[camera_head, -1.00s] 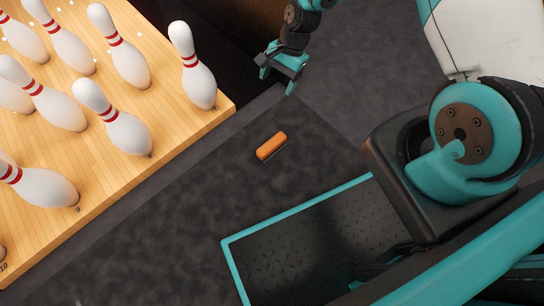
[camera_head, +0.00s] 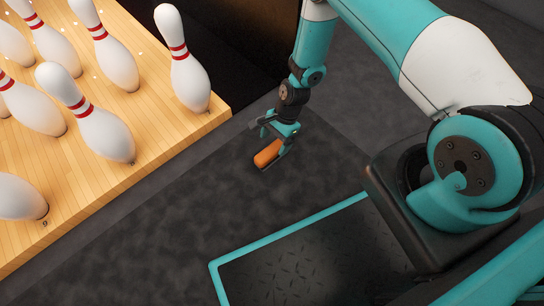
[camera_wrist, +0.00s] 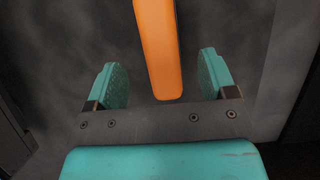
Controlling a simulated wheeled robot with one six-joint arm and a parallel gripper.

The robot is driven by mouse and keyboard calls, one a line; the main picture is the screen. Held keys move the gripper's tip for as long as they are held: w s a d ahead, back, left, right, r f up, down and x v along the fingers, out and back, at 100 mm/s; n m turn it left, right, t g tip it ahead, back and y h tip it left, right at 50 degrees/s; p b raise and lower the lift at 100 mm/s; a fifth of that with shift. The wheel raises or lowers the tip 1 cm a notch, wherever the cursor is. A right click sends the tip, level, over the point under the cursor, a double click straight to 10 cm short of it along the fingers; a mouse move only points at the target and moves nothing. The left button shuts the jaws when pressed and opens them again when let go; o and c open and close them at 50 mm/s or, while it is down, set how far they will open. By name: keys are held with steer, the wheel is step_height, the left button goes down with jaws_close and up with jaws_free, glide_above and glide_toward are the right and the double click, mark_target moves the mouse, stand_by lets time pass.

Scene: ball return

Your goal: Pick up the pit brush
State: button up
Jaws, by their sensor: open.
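The pit brush, with an orange back (camera_head: 266,154) and a dark underside, lies on the dark grey floor beside the bowling lane. My gripper (camera_head: 275,142) is over it, reaching down from above. In the wrist view the orange brush (camera_wrist: 160,50) runs lengthwise from the top edge to between the two teal fingers of my gripper (camera_wrist: 162,85). The fingers are open, with a gap on each side of the brush. Part of the brush is hidden behind the gripper in the head view. I cannot tell how high the fingers are above the floor.
White pins (camera_head: 185,65) with red stripes stand on the wooden lane (camera_head: 150,155) at left, its edge close to the brush. My teal-edged base is at the bottom. Open floor (camera_head: 190,215) lies between lane and base.

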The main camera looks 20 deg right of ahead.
mark_target(272, 148)
steer(key=shift+b+x, duration=2.45)
steer(key=shift+x, duration=0.35)
steer(key=shift+r, duration=0.1)
steer(key=shift+f, duration=0.25)
steer(key=c, duration=1.1)
steer(key=shift+r, duration=0.15)
step_height(272, 148, up, 20)
steer(key=p, duration=1.2)
steer(key=shift+r, duration=0.1)
